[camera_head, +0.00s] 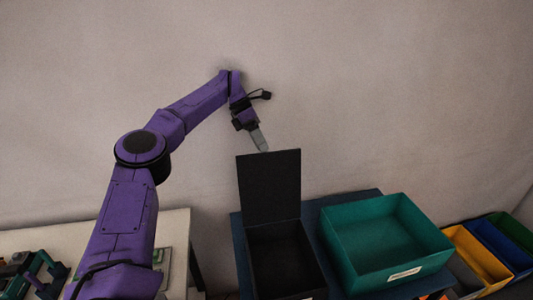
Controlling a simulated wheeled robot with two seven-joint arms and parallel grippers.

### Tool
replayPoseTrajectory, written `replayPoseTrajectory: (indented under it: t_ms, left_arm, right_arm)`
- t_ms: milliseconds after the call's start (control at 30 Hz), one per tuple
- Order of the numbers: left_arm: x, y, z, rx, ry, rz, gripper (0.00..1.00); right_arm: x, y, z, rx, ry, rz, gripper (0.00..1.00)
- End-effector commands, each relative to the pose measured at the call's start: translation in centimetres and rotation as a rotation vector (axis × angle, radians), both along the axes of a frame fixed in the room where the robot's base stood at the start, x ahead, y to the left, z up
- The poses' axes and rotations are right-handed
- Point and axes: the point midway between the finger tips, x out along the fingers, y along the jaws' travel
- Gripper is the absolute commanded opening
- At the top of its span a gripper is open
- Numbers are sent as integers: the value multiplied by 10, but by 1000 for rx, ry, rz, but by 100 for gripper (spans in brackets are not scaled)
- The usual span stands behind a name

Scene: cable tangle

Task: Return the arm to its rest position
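My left arm (125,210) is purple and comes in from the lower left, raised and bent over to the right. My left gripper (263,148) points down, just above the top edge of the upright black lid of a box. Its grey fingers look close together, but they are too small to tell whether they are open or shut. I see nothing hanging from it. My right gripper is not in view.
The open black box (271,185) and a teal bin (427,238) with a white label stand on a dark blue table (237,250). Yellow (480,258), blue and green bins are at the right. A pale table (178,222) with several parts is at the left.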

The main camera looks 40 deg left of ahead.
Motion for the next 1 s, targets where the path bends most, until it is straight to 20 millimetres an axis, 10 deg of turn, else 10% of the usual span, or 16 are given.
replayPoseTrajectory:
  t_ms: [200, 800, 900, 1000]
  left_arm:
    - [-3, 12, 33, -5, -11, 1, 49]
    - [-2, 10, 37, -8, -14, -4, 49]
    - [5, -15, 46, -7, -4, -44, 49]
    - [18, -81, 65, -2, 27, -151, 49]
  right_arm:
    - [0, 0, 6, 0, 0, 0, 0]
    - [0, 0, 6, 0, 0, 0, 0]
    - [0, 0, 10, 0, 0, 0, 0]
    - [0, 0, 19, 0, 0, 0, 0]
